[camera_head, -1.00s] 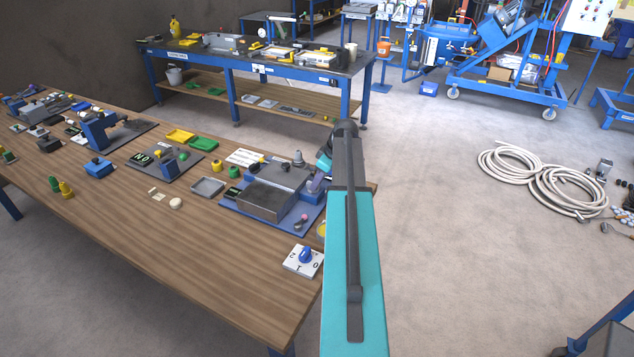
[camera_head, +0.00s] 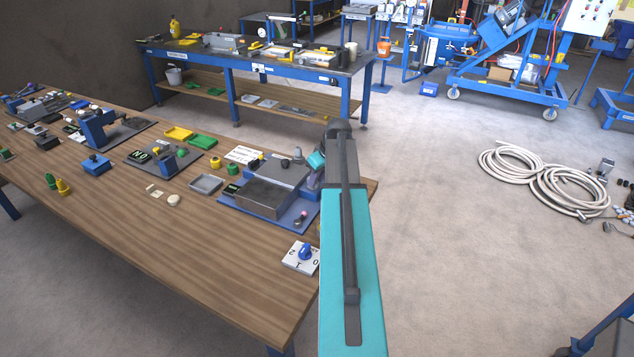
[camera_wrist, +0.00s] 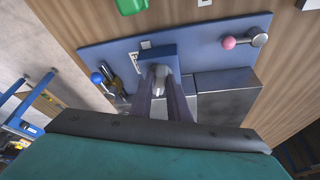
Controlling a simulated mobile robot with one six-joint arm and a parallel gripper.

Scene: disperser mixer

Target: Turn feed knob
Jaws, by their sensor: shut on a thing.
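A small pale grey knob (camera_wrist: 159,72) sits at the face of a blue block (camera_wrist: 150,56) on a blue baseplate (camera_wrist: 195,53). Whether it is the feed knob, I cannot tell from its looks. My gripper (camera_wrist: 160,88) is closed around this knob, one finger on each side, and hides part of it. In the head view the machine's blue baseplate (camera_head: 292,221) lies near the table's right end, and my wrist hides its far right part. A separate blue dial knob (camera_head: 305,252) on a white plate marked 0, 1, 2 stands at the front edge, apart from my gripper.
A blue ball (camera_wrist: 97,78) on a short post is left of the block. Several small parts cover the wooden table (camera_head: 190,245) farther left; its front is clear.

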